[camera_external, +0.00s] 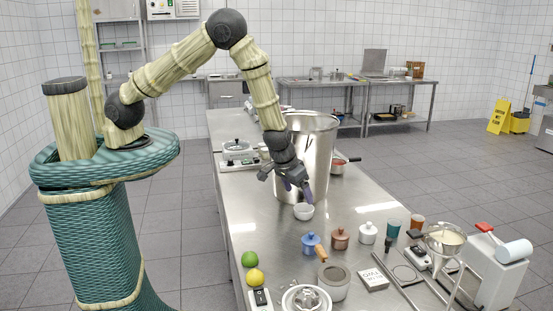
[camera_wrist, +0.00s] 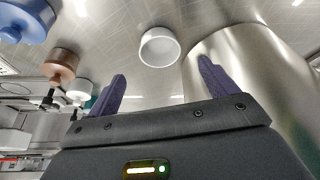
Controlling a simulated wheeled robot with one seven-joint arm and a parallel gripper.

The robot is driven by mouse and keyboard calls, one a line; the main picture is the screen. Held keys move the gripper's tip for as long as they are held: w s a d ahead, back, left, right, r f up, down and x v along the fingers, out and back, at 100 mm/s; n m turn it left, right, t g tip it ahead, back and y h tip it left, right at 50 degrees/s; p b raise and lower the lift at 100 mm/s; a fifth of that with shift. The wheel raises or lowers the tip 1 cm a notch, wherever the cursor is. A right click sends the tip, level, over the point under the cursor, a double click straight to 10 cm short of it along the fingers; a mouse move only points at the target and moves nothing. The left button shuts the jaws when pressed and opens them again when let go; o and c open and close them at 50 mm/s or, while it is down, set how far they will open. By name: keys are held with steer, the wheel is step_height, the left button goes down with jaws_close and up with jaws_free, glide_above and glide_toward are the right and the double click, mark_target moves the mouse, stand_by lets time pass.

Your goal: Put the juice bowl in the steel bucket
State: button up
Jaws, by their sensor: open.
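A small white bowl (camera_external: 303,212), which I take as the juice bowl, stands upright on the steel table in front of the bucket. In the wrist view the bowl (camera_wrist: 159,48) shows beyond and between my purple fingers, with a pale inside. The tall steel bucket (camera_external: 312,150) stands just behind the bowl, partly hidden by my arm. The bucket (camera_wrist: 232,62) fills the right of the wrist view. My gripper (camera_external: 287,187) is open and empty, above the table in front of the bucket and close to the bowl. Its fingers (camera_wrist: 162,72) do not touch the bowl.
Blue (camera_external: 310,243), brown (camera_external: 340,238) and white (camera_external: 368,233) lidded pots stand nearer the front. A lime (camera_external: 250,259), a lemon (camera_external: 255,277) and a mortar (camera_external: 334,282) are near the front edge. The table's left middle is clear.

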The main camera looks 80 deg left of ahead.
mark_target(303, 205)
steer(key=shift+x, duration=0.8)
steer(key=shift+p+x, duration=0.35)
steer(key=shift+x, duration=2.3)
steer(key=c, duration=1.2)
steer(key=shift+d+r, duration=0.15)
